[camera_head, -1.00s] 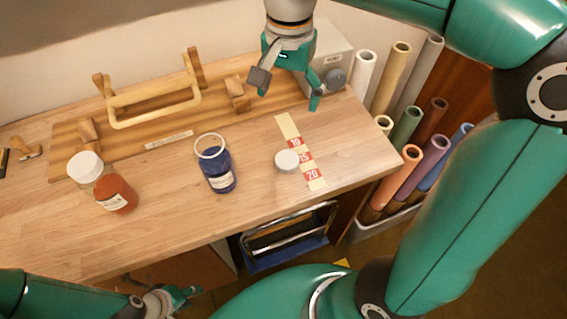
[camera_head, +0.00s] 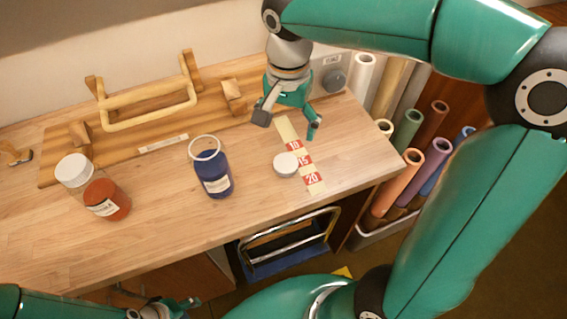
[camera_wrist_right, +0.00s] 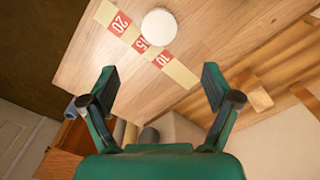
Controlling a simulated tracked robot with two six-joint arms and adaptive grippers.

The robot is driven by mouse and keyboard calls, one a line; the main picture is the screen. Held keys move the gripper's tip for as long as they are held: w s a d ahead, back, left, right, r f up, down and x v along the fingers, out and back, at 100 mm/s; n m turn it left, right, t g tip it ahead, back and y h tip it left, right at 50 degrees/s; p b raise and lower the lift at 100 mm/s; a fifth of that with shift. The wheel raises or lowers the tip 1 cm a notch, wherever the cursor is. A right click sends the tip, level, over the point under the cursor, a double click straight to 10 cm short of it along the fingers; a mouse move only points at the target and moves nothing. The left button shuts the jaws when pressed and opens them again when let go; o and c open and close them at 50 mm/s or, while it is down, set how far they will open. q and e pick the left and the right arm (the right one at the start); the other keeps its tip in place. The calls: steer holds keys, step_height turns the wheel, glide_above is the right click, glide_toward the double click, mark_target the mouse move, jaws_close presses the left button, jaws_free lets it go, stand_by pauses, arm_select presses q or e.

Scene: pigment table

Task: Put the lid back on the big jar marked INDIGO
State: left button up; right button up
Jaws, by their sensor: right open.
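The open jar (camera_head: 217,183) holds dark blue pigment and has a pale label too small to read; its rim shows no lid. A round white lid (camera_head: 286,164) lies flat on the table to its right, partly over a marked strip; it also shows in the right wrist view (camera_wrist_right: 159,27). My right gripper (camera_head: 288,128) is open and empty above the table, behind the lid, its fingers apart and pointing down. In the wrist view the lid lies beyond the fingertips, untouched. My left gripper (camera_head: 178,306) is at the bottom edge, below the table front, its jaws unclear.
A jar of orange-red pigment (camera_head: 105,200) with a white lid (camera_head: 74,169) stands at the left. The strip (camera_head: 309,172) is marked 10, 15, 20. A wooden rack (camera_head: 150,110) stands behind. Coloured rolls (camera_head: 398,181) stand right of the table. The table between jar and lid is clear.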

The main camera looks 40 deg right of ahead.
glide_above(285, 162)
steer(key=f, duration=0.6)
steer(key=shift+w+d, duration=0.1)
steer(key=shift+d, duration=0.25)
steer(key=shift+f, duration=0.1)
steer(key=shift+a+f, duration=0.15)
steer(key=shift+f, duration=1.15)
steer(key=shift+a+f, duration=0.15)
steer(key=shift+f, duration=1.1)
steer(key=shift+s, duration=0.2)
steer(key=c, duration=0.9)
